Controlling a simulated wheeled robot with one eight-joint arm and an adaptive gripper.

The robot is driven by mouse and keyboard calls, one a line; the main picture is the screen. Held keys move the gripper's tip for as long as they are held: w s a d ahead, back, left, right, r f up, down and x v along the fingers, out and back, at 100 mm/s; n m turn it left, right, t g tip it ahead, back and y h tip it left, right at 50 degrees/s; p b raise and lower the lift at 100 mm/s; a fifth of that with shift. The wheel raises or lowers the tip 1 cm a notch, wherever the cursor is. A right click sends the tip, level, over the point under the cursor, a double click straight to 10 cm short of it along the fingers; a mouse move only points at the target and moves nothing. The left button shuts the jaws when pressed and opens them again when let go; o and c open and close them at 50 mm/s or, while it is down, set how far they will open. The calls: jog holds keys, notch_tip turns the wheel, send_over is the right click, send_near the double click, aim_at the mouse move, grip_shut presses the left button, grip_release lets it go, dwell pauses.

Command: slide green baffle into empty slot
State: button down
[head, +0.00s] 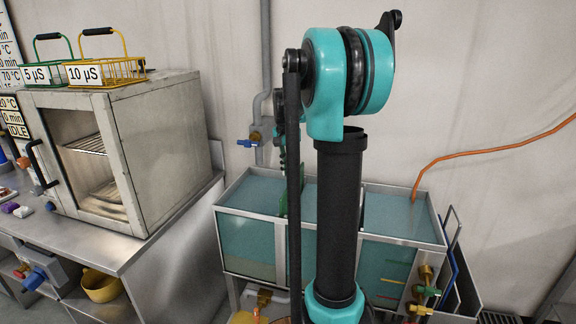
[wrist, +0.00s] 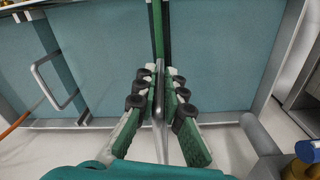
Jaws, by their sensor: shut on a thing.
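My gripper (wrist: 160,85) is shut on a thin grey metal piece (wrist: 159,120), apparently the handle of the green baffle (wrist: 158,28). The baffle shows edge-on as a narrow green strip beyond the fingers in the wrist view. In the head view, a sliver of the green baffle (head: 283,203) shows at the tank (head: 400,241), below my gripper (head: 284,150). My arm hides part of the tank's middle. The tank has teal sections divided by steel frames. I cannot tell whether the baffle's lower edge sits in a slot.
An orange hose (head: 500,150) runs into the tank's right section. Brass valves (head: 425,290) and upright panels (head: 457,262) stand at its right end. A steel oven (head: 165,145) carrying two wire baskets (head: 115,68) stands on the left bench. Pipes (head: 265,90) run up the wall behind.

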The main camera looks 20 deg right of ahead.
aim_at(288, 203)
jog(key=shift+f, duration=7.35)
jog(key=c, duration=1.5)
grip_release()
jog(key=shift+c, duration=0.2)
jog(key=shift+r, duration=0.1)
